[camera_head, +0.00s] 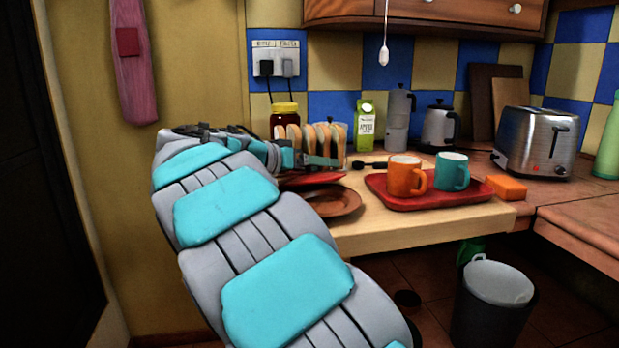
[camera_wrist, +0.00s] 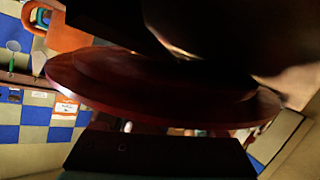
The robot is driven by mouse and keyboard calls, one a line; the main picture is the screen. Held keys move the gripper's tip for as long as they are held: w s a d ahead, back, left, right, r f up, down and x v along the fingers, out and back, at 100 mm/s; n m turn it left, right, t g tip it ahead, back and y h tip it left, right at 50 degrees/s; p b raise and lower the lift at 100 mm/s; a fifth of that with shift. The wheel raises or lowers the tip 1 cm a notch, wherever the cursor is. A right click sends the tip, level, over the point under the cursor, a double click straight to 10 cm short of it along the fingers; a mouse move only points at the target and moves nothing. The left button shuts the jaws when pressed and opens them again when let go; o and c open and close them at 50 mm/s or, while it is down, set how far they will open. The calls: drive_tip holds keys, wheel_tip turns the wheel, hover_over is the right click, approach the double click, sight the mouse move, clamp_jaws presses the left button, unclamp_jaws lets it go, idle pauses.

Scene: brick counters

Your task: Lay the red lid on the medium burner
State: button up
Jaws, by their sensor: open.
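My gripper (camera_head: 318,161) is at the counter's left part, just above a flat red disc (camera_head: 305,180) that looks like the red lid. My arm hides part of the disc. In the wrist view a dark red round rim (camera_wrist: 85,88), apparently the same lid, spans the picture between my two dark fingers. My gripper is open around or close to it; I cannot tell whether the fingers touch it. A brown plate (camera_head: 337,203) lies just in front of the disc. I see no stove or medium burner in either view.
A red tray (camera_head: 425,200) holds an orange mug (camera_head: 404,176) and a teal mug (camera_head: 452,171). A toast rack (camera_head: 318,140) and a jar (camera_head: 285,120) stand behind my gripper. An orange block (camera_head: 506,188) and a toaster (camera_head: 537,143) are right. A bin (camera_head: 493,300) stands on the floor.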

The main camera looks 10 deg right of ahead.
clamp_jaws()
idle(0.4)
